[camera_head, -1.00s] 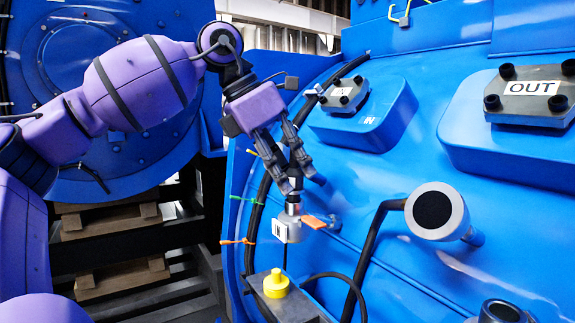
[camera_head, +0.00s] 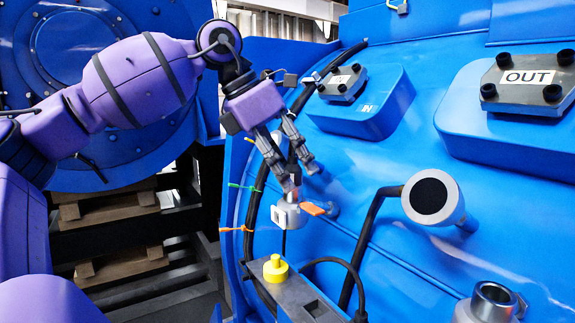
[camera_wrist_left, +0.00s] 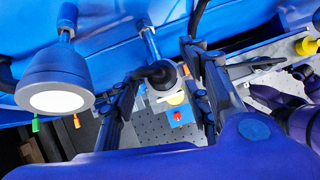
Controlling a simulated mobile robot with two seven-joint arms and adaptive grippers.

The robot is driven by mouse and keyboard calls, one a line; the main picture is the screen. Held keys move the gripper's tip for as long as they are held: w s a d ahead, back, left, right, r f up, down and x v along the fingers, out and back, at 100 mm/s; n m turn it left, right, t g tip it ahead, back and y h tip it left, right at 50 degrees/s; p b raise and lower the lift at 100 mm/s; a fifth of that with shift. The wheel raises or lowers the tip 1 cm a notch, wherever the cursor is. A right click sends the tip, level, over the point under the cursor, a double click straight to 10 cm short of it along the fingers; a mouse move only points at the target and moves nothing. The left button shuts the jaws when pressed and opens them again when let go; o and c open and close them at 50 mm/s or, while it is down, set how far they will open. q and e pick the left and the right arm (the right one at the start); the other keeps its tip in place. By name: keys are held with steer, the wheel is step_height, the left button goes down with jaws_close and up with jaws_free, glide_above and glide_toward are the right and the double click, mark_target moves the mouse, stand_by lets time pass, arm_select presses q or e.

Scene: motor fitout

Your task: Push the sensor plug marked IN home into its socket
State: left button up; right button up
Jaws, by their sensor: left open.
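A grey plug body (camera_head: 289,214) with a white marked face and an orange lever stands upright in the head view, right below my left gripper (camera_head: 300,178). I cannot read its marking. Its neck is partly hidden by the fingers, and I cannot tell whether they touch it. The left fingers are spread and stand around the top of the plug. The left wrist view shows the open fingers (camera_wrist_left: 163,80) on either side of a dark cable end (camera_wrist_left: 160,73). How deep the plug sits in its socket is hidden. My right gripper is not in view.
A grey bracket (camera_head: 318,300) with a yellow cap (camera_head: 275,268) lies just below the plug. A grey cylinder with a black face (camera_head: 432,198) juts out at the right.

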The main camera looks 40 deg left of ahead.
arm_select(q)
steer(key=v, duration=1.2)
